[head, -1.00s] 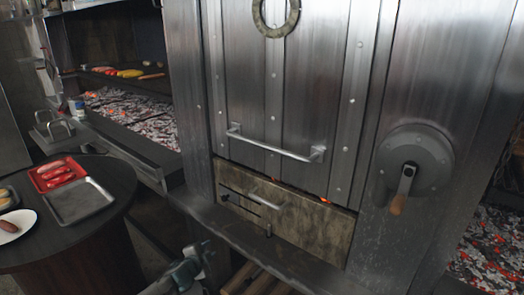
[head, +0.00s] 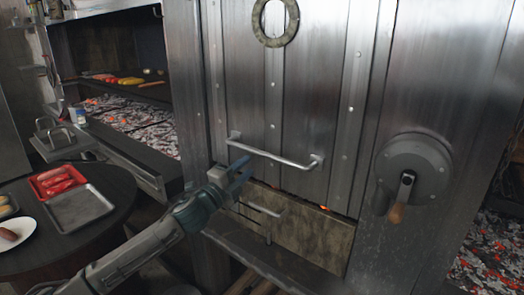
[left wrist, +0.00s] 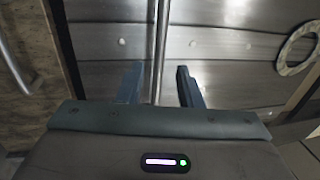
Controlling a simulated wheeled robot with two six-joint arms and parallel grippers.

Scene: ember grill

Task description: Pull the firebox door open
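The tall steel door (head: 307,100) has a horizontal bar handle (head: 275,154) near its bottom edge. Below it is a brownish panel (head: 315,240) with a smaller handle (head: 262,208). Which one is the firebox door I cannot tell for sure. My left gripper (head: 241,168) is open just in front of the left part of the upper bar handle. In the left wrist view, the bar (left wrist: 158,45) runs between the two fingers of my left gripper (left wrist: 160,86), and the lower handle (left wrist: 12,55) shows at the left. Contact with the bar is not visible. My right gripper is out of view.
A round crank with a wooden grip (head: 397,212) is to the right. At left, a dark round table (head: 105,222) holds a red tray, a metal tray and plates. A grill with glowing coals (head: 130,122) stands behind it. A metal ring (head: 275,42) hangs on the door.

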